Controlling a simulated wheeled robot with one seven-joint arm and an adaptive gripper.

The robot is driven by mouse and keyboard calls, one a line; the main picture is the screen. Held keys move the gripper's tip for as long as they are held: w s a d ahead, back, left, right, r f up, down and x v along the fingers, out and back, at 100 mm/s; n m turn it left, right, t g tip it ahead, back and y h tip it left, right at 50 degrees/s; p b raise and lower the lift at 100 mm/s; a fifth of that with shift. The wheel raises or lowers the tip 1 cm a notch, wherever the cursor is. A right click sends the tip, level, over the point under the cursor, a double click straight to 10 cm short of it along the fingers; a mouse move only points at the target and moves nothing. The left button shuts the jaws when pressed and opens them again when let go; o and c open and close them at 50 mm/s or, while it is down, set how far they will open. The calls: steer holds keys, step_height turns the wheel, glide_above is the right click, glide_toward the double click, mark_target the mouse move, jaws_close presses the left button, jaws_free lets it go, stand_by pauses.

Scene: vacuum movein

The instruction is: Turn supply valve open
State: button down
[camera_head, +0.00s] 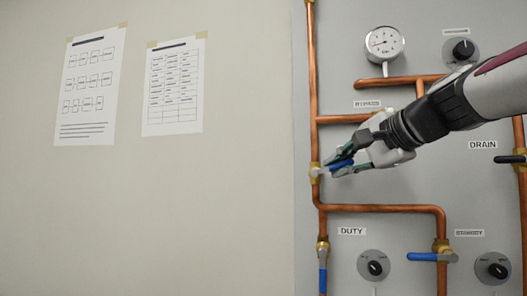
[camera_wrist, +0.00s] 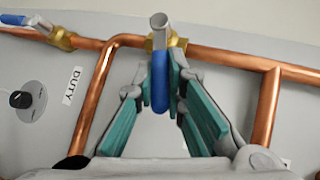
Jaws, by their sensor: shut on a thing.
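The valve with a blue lever (camera_head: 342,166) sits at a brass body (camera_head: 315,172) on the left upright copper pipe. Its lever sticks out to the right, across the pipe. In the wrist view the blue lever (camera_wrist: 159,85) points down from the brass body (camera_wrist: 178,46) between my fingers. My gripper (camera_head: 340,163) comes in from the right and is shut on this lever. In the wrist view its green-padded fingers (camera_wrist: 160,72) are on either side of the lever. Part of the lever is hidden by the fingers in the head view. No supply label is legible.
A pressure gauge (camera_head: 384,42) and a BYPASS label (camera_head: 367,104) are above my gripper. Below are a DUTY valve lever (camera_head: 322,279), another blue lever (camera_head: 424,257) and knobs (camera_head: 375,267). A black DRAIN lever (camera_head: 509,159) is at right. Bare wall with two papers (camera_head: 173,90) lies left.

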steer(key=r+n+g+h+p, duration=0.1)
steer(key=p, duration=0.4)
steer(key=a+r+n+g+h+p, duration=0.1)
steer(key=h+p, duration=0.1)
steer(key=p, duration=0.3)
steer(key=shift+s+r, duration=0.1)
steer(key=shift+r, duration=0.15)
steer(key=p, duration=0.1)
steer(key=n+h+p, duration=0.1)
steer(key=p, duration=0.1)
steer(key=shift+w+a+r+g, duration=0.2)
steer(key=shift+a+g, duration=0.2)
steer(key=shift+w+a+r+n+g+h+p, duration=0.1)
steer(key=shift+w+a+n+g+h+p, duration=0.1)
steer(key=shift+h+p, duration=0.35)
steer(key=shift+w+a+r+n+g+h+p, duration=0.1)
steer(key=shift+a+n+h+p, duration=0.2)
steer(key=shift+p, duration=0.35)
steer(key=shift+d, duration=0.15)
steer(key=c, duration=1.6)
jaws_free()
steer(key=shift+c, duration=0.2)
